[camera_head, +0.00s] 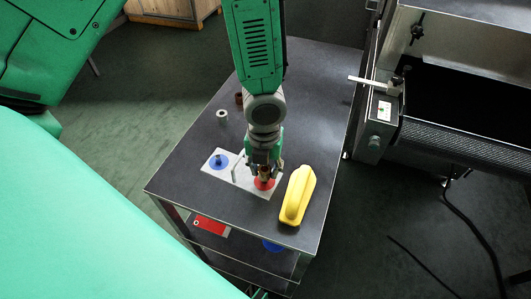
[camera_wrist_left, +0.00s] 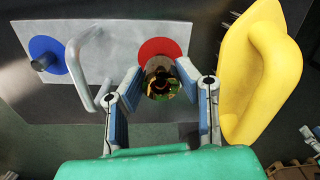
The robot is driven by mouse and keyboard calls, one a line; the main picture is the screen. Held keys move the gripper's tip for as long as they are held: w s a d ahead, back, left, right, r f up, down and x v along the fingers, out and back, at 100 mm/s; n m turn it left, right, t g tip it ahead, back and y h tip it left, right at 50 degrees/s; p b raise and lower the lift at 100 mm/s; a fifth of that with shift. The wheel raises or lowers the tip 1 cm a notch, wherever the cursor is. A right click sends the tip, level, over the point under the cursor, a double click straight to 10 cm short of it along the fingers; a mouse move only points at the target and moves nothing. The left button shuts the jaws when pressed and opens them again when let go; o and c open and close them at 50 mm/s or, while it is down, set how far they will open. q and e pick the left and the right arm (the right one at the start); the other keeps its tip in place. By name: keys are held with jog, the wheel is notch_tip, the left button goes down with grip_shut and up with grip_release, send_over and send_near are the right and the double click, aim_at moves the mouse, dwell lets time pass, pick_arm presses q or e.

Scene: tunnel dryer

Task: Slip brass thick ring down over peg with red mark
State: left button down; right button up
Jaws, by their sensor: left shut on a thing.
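My left gripper (camera_head: 264,170) comes down from above and is shut on a brass thick ring (camera_wrist_left: 160,84), seen between its two fingers (camera_wrist_left: 159,78) in the left wrist view. The ring is over the red mark (camera_wrist_left: 152,47) at one end of a light grey plate (camera_wrist_left: 120,38). In the head view the red mark (camera_head: 265,184) shows just below the fingertips. The peg at the red mark is hidden by the ring and gripper, so I cannot tell if the ring is around it. My right gripper is not in view.
A blue mark (camera_head: 218,161) with a short peg is at the plate's other end, with a bar handle between. A yellow object (camera_head: 296,196) stands close right of the gripper. A grey ring (camera_head: 222,116) and a dark reddish ring (camera_head: 239,98) lie farther back on the dark table (camera_head: 180,172).

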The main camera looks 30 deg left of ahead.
pick_arm(q)
jog(key=shift+f+b, duration=0.45)
jog(key=shift+f, duration=0.75)
jog(key=c, duration=1.1)
grip_release()
notch_tip(320, 180, up, 12)
jog(key=shift+f, duration=0.1)
